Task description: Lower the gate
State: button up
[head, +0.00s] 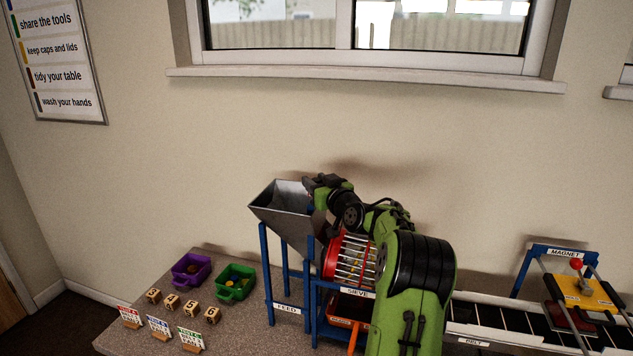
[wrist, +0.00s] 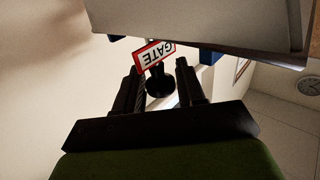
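The gate's red-bordered GATE label (wrist: 155,55) shows upside down in the wrist view, with a round black knob (wrist: 159,82) beside it. My gripper (wrist: 158,68) is open, with one dark finger on each side of the knob. I see gaps between the fingers and the knob, but cannot tell how deep the knob lies between them. In the head view my green and black arm reaches to the upper right side of the grey metal feed hopper (head: 284,205). The gate and fingertips are hard to make out there. The gate plate's position is hidden.
The hopper stands on a blue FEED frame (head: 287,309) beside the red barred sieve drum (head: 352,257). A purple bin (head: 191,270), a green bin (head: 235,284), numbered blocks and small signs stand at left. The belt (head: 483,318) and magnet frame (head: 563,255) are at right.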

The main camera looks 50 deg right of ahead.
jog(key=shift+o, duration=0.9)
jog(key=shift+r, duration=0.15)
jog(key=b+v, duration=0.3)
jog(key=v, duration=1.2)
jog(key=shift+s, duration=0.35)
